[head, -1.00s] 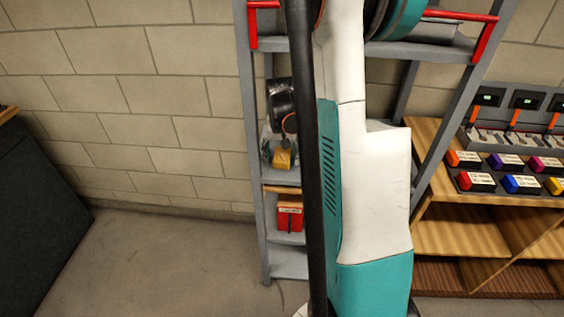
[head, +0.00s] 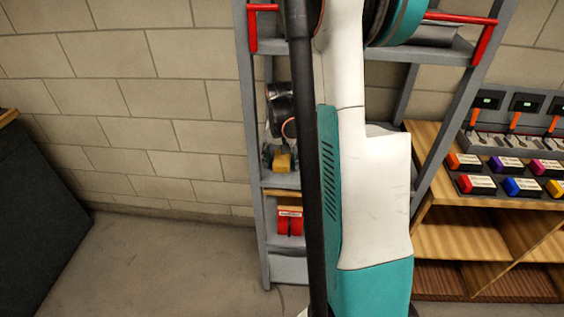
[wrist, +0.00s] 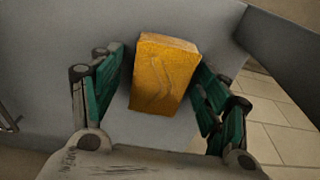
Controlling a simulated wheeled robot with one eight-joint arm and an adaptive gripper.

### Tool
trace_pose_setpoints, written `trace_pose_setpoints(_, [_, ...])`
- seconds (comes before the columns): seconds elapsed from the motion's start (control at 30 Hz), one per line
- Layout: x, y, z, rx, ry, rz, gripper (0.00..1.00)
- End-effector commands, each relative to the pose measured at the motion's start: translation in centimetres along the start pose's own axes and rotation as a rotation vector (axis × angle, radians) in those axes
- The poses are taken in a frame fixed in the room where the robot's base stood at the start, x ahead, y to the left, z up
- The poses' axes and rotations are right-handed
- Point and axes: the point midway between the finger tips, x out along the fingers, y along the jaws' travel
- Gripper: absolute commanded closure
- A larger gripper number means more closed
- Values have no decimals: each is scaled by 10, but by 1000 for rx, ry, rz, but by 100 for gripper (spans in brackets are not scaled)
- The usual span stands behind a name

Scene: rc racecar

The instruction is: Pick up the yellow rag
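The yellow rag (wrist: 163,75) looks like a folded, block-shaped yellow bundle with a curved crease. It sits on a grey shelf, and it also shows small in the head view (head: 282,162), left of my arm. My gripper (wrist: 165,100) is open in the wrist view, with one teal finger on each side of the rag. A narrow gap shows on the left; on the right I cannot tell whether the finger touches. In the head view, my arm hides much of the shelf and most of the gripper.
The grey shelf rack (head: 253,190) has upright posts and a red item (head: 290,221) on a lower level. A wooden bench (head: 450,225) with several coloured boxes stands at right. A dark cabinet (head: 40,215) is at left, with clear floor (head: 170,265) between.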

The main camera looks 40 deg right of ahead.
Motion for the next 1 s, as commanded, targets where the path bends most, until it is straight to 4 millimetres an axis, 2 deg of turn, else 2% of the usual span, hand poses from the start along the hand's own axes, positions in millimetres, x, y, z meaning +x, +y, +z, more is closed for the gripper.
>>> trace_pose_setpoints(0.03, [0, 0, 0, 0, 0, 0, 40])
trace_pose_setpoints(0.13, [0, 0, 0, 0, 0, 0, 63])
trace_pose_setpoints(0.2, [0, 0, 0, 0, 0, 0, 73])
trace_pose_setpoints(0.73, [-5, 0, 0, 0, -1, 0, 73])
trace_pose_setpoints(1.0, [-43, 0, -5, 0, 0, 0, 73])
